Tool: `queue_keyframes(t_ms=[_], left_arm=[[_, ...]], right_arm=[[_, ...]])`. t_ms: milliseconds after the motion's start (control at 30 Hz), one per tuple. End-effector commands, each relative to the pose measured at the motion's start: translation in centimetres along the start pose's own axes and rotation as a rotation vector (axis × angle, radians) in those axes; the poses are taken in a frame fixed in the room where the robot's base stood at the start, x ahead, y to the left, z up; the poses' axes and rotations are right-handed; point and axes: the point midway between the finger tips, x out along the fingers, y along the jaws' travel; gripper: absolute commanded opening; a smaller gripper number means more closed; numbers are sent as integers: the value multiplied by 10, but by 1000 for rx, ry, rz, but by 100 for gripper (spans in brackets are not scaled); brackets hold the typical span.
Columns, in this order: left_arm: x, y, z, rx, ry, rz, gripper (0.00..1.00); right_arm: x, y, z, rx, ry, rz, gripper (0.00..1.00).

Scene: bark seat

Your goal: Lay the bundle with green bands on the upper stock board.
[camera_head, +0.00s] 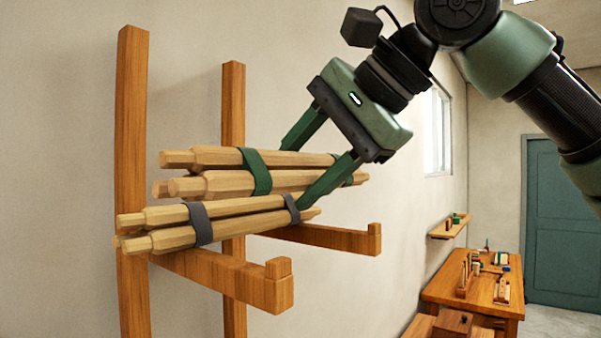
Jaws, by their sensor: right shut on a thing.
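The bundle with green bands (215,185) is made of pale wooden rods and lies level at the wall rack in the head view. My right gripper (297,174) comes from the upper right and is shut on this bundle, one finger at its far side and one at its near side. A second bundle with grey bands (165,226) lies just below it on the rack's arms. I cannot tell whether the two bundles touch. A small wall board (452,229) is further back on the right; I cannot tell if it is the upper stock board. My left gripper is out of view.
The rack has two wooden uprights (133,70) and two arms with raised ends (278,288). A wooden bench (447,290) with several small items stands at the back right, below the wall board. A green door (560,220) is beyond.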

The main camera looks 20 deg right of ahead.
Motion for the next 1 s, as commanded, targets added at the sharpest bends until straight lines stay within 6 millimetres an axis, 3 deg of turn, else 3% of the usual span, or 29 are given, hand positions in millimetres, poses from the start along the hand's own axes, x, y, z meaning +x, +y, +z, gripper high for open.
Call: queue_keyframes(t_ms=[167, 567, 1000], left_arm=[[-10, -1, -1, 0, 0, 0, 34], [-10, -1, -1, -1, 1, -1, 34], [4, -1, 0, -1, 1, -1, 34]], right_arm=[[-8, -9, 0, 1, -1, -1, 0], [-9, -8, 0, 1, 0, -2, 0], [-45, 23, 0, 2, 0, -4, 0]])
